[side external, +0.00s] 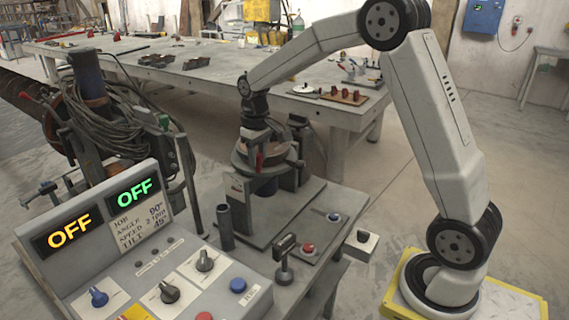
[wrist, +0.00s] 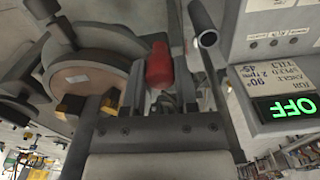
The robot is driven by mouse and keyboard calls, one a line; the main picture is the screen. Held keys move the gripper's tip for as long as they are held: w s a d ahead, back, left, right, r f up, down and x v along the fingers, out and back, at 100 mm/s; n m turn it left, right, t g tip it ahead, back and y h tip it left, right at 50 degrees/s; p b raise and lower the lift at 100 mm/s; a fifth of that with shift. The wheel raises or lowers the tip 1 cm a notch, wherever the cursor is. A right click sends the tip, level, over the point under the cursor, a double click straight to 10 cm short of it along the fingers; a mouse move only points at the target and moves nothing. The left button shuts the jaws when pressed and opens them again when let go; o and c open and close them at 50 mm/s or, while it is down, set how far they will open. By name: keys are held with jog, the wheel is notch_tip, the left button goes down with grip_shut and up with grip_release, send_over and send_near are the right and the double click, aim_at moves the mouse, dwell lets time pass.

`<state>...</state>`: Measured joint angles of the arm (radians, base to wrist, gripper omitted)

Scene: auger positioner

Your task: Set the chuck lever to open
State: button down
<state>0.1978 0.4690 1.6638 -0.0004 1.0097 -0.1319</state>
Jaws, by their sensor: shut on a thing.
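The chuck lever has a red grip (wrist: 159,66), which sits between my fingers in the wrist view. In the side view the red grip (side external: 258,160) shows as a small patch at the front of the round chuck (side external: 280,162). My gripper (side external: 257,147) is down at the chuck and shut on the red grip. In the wrist view my gripper (wrist: 160,88) hides the lower part of the lever. The round chuck (wrist: 85,78) with a tan face lies to the left of the grip. The lever's exact setting cannot be read.
A control panel (side external: 150,275) at the front left shows OFF on two displays. An upright dark tube (side external: 226,227) and a short post (side external: 284,262) stand near the chuck's base. A red button (side external: 309,248) is close by. A long workbench (side external: 200,70) stands behind.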

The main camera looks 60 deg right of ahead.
jog(key=w+m, duration=0.1)
jog(key=w+a+m, duration=0.1)
jog(key=shift+w+a, duration=0.1)
jog(key=shift+w, duration=0.25)
jog(key=w+m, duration=0.4)
jog(key=shift+w+a, duration=0.15)
jog(key=shift+a, duration=0.2)
jog(key=shift+w+d+m, duration=0.15)
jog(key=shift+w+m, duration=0.85)
jog(key=shift+m, duration=0.2)
jog(key=shift+r, duration=0.1)
jog(key=shift+c, duration=1.8)
grip_release()
notch_tip(320, 180, up, 8)
